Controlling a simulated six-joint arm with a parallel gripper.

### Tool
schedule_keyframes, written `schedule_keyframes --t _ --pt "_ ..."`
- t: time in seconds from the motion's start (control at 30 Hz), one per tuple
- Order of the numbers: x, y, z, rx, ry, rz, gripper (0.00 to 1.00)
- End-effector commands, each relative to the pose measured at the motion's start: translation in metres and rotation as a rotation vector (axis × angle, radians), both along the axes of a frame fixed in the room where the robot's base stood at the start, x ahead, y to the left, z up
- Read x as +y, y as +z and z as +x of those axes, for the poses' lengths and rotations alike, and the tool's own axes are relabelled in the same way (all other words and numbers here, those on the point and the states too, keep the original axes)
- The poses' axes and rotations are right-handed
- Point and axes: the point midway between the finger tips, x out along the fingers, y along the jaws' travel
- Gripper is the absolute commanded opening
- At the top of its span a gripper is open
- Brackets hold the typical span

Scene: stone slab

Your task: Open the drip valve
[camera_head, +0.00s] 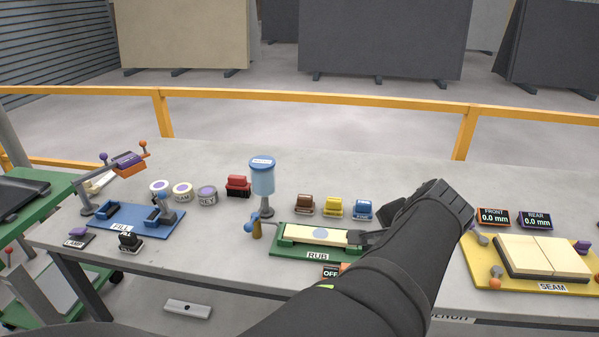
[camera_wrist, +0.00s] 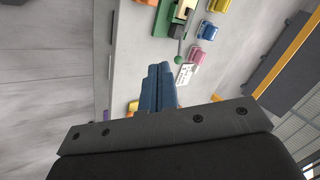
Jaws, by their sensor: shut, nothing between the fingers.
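A water bottle (camera_head: 263,182) with a blue lid stands upright on a dark stand behind the left end of the green RUB station. A blue knob or lever (camera_head: 250,226) sits low in front of it, beside a brass-coloured post (camera_head: 257,231); which part is the drip valve, and how it is set, is too small to tell. My forearm hides the right side of the station.
The green RUB base (camera_head: 283,252) carries a pale slab (camera_head: 312,235). Brown (camera_head: 304,204), yellow (camera_head: 333,207) and blue (camera_head: 363,209) blocks stand behind it, a red block (camera_head: 238,186) left of the bottle. The blue FILL station (camera_head: 140,222) is farther left, the yellow SEAM station (camera_head: 500,284) right.

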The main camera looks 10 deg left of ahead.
Motion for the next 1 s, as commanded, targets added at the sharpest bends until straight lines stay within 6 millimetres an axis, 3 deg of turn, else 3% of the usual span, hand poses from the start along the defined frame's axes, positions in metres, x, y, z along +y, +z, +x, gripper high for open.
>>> schedule_keyframes --t 0.2,0.4,0.8,1.0 --pt "0.039 0.003 0.061 0.010 0.301 -0.054 0.00" --pt "0.092 -0.004 0.089 0.014 0.688 -0.197 0.00" --pt "0.208 -0.023 0.111 -0.028 1.476 -0.494 0.00" --pt "0.250 -0.031 0.110 -0.060 1.748 -0.590 0.00"
